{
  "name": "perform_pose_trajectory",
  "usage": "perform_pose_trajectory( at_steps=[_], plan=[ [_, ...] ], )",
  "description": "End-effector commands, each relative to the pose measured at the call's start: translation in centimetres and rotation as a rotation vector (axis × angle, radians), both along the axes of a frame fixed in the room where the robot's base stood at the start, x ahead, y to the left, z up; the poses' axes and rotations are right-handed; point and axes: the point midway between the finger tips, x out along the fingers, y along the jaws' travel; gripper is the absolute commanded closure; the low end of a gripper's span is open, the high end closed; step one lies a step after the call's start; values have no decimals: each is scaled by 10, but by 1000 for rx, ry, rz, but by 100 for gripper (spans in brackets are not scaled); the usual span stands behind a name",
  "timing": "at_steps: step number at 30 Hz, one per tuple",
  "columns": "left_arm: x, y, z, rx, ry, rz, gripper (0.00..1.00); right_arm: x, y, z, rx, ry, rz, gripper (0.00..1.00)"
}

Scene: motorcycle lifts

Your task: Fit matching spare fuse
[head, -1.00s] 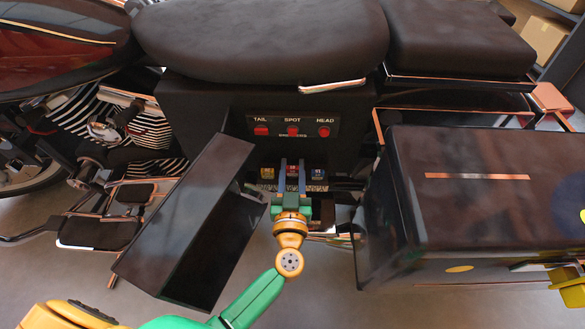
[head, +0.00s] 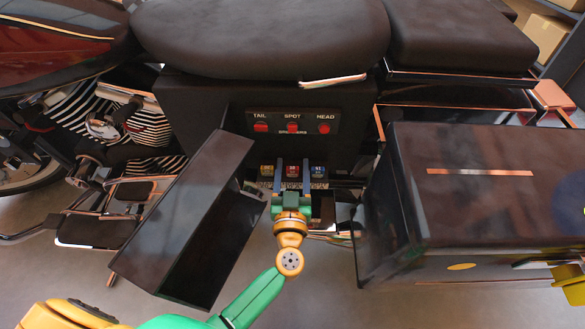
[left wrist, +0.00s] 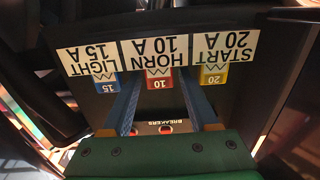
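Three fuses stand in a row in the fuse holder (head: 318,185) in the head view: yellow (head: 266,170), red (head: 292,170) and blue (head: 319,170). In the left wrist view, upside-down labels read START 20 A at the yellow fuse (left wrist: 213,76), HORN 10 A at the red fuse (left wrist: 159,80) and LIGHT 15 A at the blue fuse (left wrist: 106,84). My left gripper (head: 293,174) is open, its blue fingers on either side of the red fuse, with a visible gap in the left wrist view (left wrist: 160,103).
Above the fuses is a breaker panel (head: 292,137) with red TAIL, SPOT and HEAD buttons. A dark, open box-like cover (head: 185,225) stands close on the left. A large dark case (head: 480,205) stands on the right. The seat (head: 260,40) overhangs above.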

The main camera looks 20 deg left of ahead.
Motion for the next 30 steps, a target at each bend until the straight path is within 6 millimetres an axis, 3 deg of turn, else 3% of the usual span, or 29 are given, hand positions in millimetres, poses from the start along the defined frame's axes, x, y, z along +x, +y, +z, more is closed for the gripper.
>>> perform_pose_trajectory(
  at_steps=[10,16,21,25,30],
  plan=[
    [0,0,0,0,0,0,29,2,0,1,1,-10,1,50],
    [0,0,0,0,0,0,29,40,9,22,33,-204,12,50],
    [-31,-9,-1,-1,6,-1,29,0,0,5,-2,13,-1,50],
    [-56,-16,-4,0,4,0,29,5,0,-12,-3,17,-1,50],
    [-68,-20,-6,0,1,0,29,6,0,-21,-4,20,-1,50]
  ],
)
